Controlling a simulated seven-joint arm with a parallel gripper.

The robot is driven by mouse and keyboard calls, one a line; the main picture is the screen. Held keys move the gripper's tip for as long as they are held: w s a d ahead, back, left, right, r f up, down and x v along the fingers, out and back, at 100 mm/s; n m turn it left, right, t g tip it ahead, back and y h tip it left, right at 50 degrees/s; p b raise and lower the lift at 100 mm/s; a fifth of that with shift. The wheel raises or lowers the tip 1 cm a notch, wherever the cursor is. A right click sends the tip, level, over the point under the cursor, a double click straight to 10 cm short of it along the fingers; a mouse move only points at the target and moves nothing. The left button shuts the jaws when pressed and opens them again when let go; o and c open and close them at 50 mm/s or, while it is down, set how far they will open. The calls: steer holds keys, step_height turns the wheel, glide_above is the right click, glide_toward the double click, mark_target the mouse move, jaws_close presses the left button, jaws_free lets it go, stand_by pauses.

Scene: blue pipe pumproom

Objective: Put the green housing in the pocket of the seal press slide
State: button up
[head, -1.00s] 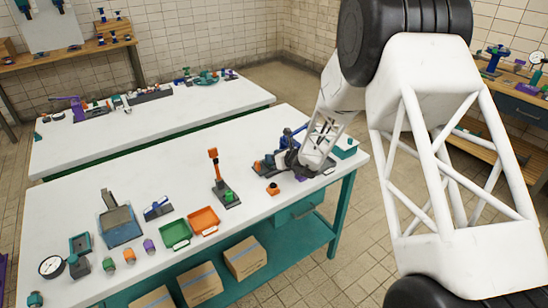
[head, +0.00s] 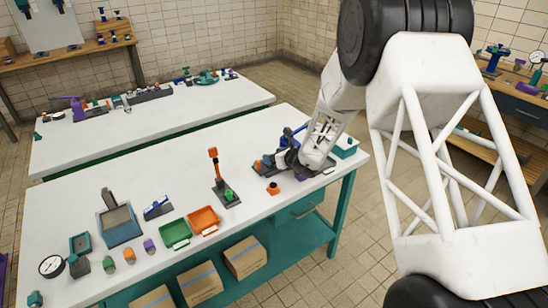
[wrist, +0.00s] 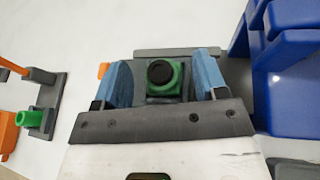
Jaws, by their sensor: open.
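In the wrist view a green housing (wrist: 160,89) with a round black top stands upright between the two blue fingers of my gripper (wrist: 159,78). The fingers are open, with a gap visible on each side of the housing. A dark grey block, seemingly the press slide (wrist: 150,98), surrounds the housing's base; I cannot tell how deep it sits. The blue seal press frame (wrist: 285,75) rises close on the right. In the head view my gripper (head: 287,160) is at the seal press (head: 288,136) near the table's right end, and the housing is hidden there.
An orange-handled lever fixture (head: 220,180) stands left of the press. An orange piece (head: 273,188) lies in front of it. Green (head: 175,234) and orange (head: 204,220) trays, small coloured parts and a gauge (head: 52,266) are farther left. A teal box (head: 346,147) sits at the right end.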

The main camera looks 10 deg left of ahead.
steer(key=v, duration=1.2)
stand_by(0.4)
stand_by(0.5)
steer(key=s+d+r+n+g+h, duration=0.1)
steer(key=s+d+r+n+g, duration=0.25)
steer(key=s+r+n, duration=0.55)
steer(key=s+d+r+n+g+h, duration=0.15)
steer(key=s+d+r+n, duration=0.25)
steer(key=s+r, duration=0.55)
steer(key=s+d+r+n+h, duration=0.1)
steer(key=s+d+n+h, duration=0.2)
steer(key=s+d, duration=0.3)
steer(key=s+d+r+n+h, duration=0.2)
steer(key=s+d+n, duration=0.3)
steer(key=s, duration=0.8)
steer(key=s+d+r+n+h, duration=0.1)
steer(key=s+d+n+h, duration=0.3)
steer(key=s+d, duration=0.3)
steer(key=s, duration=0.3)
steer(key=shift+d+r, duration=0.25)
